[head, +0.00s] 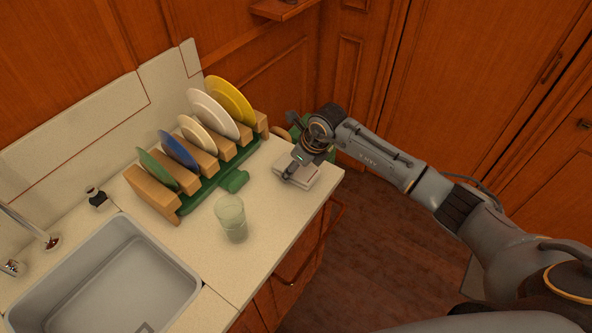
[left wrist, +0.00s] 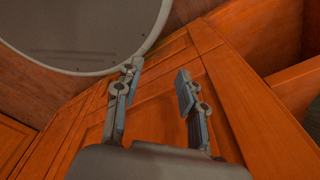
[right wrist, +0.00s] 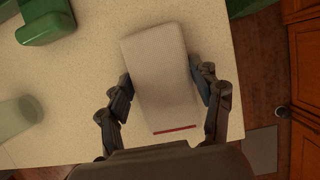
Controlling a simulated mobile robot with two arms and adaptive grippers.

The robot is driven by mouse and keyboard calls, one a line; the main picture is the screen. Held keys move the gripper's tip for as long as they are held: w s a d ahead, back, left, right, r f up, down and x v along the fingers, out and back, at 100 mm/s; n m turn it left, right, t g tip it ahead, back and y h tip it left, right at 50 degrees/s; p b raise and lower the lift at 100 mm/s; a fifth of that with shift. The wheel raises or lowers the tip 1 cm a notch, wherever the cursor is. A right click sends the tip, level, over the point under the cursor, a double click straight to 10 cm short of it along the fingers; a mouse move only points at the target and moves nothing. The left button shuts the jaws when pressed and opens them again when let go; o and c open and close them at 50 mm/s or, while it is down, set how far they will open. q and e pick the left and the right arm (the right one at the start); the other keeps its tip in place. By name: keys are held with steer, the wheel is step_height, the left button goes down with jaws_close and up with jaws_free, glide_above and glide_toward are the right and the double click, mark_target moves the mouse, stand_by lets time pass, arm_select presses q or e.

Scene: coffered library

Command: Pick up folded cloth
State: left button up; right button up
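The folded cloth (head: 312,175) is a pale, flat block near the counter's right edge. In the right wrist view the cloth (right wrist: 160,70) has a ribbed top and a red stripe along its near edge. My right gripper (head: 296,170) is over the cloth in the head view. In the right wrist view the right gripper's fingers (right wrist: 162,78) are spread, one on each side of the cloth. They are very close to its sides; I cannot tell if they touch. My left gripper (left wrist: 157,85) is open and empty in front of wooden panelling, outside the head view.
A green dish rack (head: 215,183) with wooden dividers holds several plates left of the cloth. A greenish glass (head: 231,217) stands on the counter (head: 262,235) in front of it. A sink (head: 120,275) is at lower left. A green object is partly hidden behind my right gripper.

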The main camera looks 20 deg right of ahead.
steer(key=c, duration=0.3)
steer(key=shift+r+p, duration=0.35)
steer(key=shift+p, duration=0.15)
steer(key=shift+w+r+b, duration=0.1)
steer(key=shift+r+b, duration=0.2)
steer(key=shift+r, duration=0.1)
steer(key=shift+s+a+r+b, duration=0.9)
steer(key=shift+s+a+r, duration=0.75)
steer(key=shift+r, duration=0.35)
steer(key=shift+s+a+r+b, duration=0.9)
steer(key=shift+s+a+r, duration=0.6)
steer(key=shift+s+r, duration=0.45)
steer(key=shift+s+a+r+b, duration=0.9)
steer(key=shift+s+a+r, duration=0.75)
steer(key=shift+r, duration=0.4)
steer(key=shift+d, duration=0.1)
